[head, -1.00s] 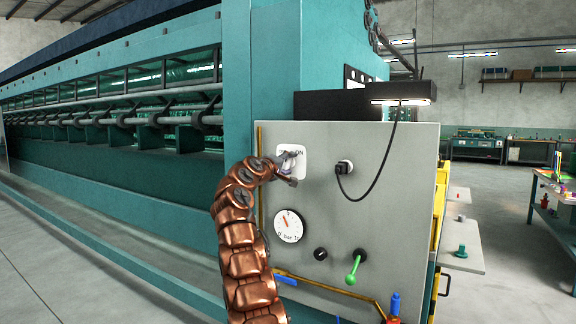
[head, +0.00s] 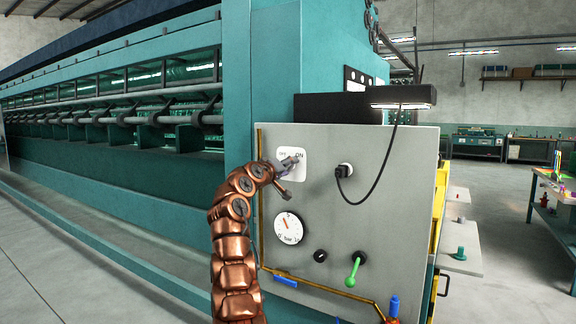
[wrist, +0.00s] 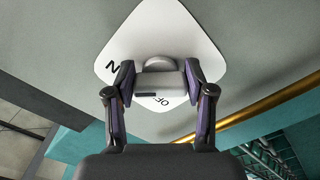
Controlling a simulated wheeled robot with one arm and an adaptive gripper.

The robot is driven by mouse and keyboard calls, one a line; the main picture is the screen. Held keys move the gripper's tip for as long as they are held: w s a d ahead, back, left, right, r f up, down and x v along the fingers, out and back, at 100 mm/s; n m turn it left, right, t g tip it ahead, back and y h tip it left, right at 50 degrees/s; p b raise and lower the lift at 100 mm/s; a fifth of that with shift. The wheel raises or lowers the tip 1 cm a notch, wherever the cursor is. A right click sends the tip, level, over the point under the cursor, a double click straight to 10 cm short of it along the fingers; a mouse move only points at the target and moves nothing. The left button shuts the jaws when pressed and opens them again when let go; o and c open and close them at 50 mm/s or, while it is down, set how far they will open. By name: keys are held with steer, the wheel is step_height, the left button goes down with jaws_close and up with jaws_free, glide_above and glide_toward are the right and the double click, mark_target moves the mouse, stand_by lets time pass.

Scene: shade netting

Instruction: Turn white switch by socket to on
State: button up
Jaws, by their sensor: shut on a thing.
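The white switch plate (head: 304,172) is on the upper left of the grey panel in the head view. The words OFF and ON show along its top, OFF left and ON right. My gripper (head: 288,163) is at the plate and covers most of the switch. In the wrist view, the light grey switch knob (wrist: 160,79) sits between the two fingertips of my gripper (wrist: 160,84), which is shut on it. The plate (wrist: 155,35) lies behind, with an N left of the knob and part of OFF below it. The knob's exact setting cannot be told.
The socket with a black plug (head: 343,170) and hanging cable is right of the switch. A yellow pipe (wrist: 245,112) runs close by.

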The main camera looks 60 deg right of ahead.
steer(key=shift+f+m, duration=0.1)
steer(key=shift+m, duration=0.2)
stand_by(0.4)
steer(key=o, duration=1.2)
steer(key=shift+c, duration=0.2)
steer(key=shift+a, duration=0.1)
steer(key=a, duration=1.1)
steer(key=shift+s+a, duration=0.2)
steer(key=shift+a, duration=0.1)
stand_by(0.5)
